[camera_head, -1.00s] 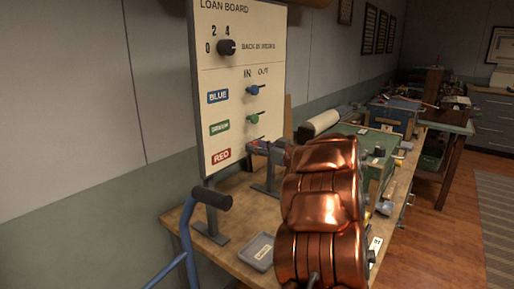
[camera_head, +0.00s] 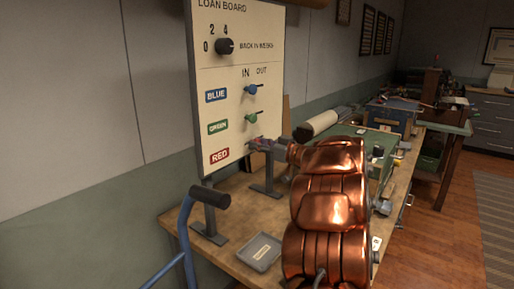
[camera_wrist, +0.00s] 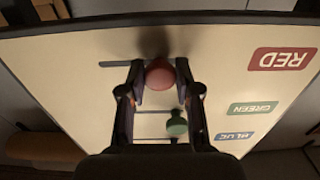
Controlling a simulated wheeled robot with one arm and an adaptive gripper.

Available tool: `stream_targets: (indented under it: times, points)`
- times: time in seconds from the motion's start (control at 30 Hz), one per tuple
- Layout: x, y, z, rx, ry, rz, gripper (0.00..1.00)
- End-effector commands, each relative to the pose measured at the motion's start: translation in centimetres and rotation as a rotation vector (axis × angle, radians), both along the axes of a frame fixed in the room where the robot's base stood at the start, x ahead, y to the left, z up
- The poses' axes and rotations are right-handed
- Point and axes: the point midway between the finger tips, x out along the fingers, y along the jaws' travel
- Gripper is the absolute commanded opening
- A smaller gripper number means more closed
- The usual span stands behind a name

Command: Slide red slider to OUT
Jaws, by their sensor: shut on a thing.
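The loan board (camera_head: 225,75) stands upright with IN and OUT marked above its slider rows. The red slider's round knob (camera_wrist: 160,75) sits between the two fingers of my gripper (camera_wrist: 160,85) in the wrist view, which shows the board upside down. My gripper is shut on this knob. A stretch of the red row's slot (camera_wrist: 114,63) shows to the left of the knob, on the side away from the RED label (camera_wrist: 282,59). In the head view my gripper (camera_head: 263,144) is at the board beside the RED label (camera_head: 219,156) and largely hides the knob.
The green knob (camera_head: 250,118) and blue knob (camera_head: 251,90) are near the IN side of their slots, above the red row. A dial (camera_head: 225,46) is higher up. A grey tray (camera_head: 260,252) lies on the bench, with a green case (camera_head: 350,134) behind my arm.

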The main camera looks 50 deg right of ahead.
Motion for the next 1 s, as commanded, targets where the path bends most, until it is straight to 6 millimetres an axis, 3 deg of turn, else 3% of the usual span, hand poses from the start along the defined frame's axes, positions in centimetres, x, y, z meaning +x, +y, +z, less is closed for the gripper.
stream_targets:
  times: [1.0]
  points:
    - [0.4,-5.0,0.0,0.000,-0.001,-0.001,0.19]
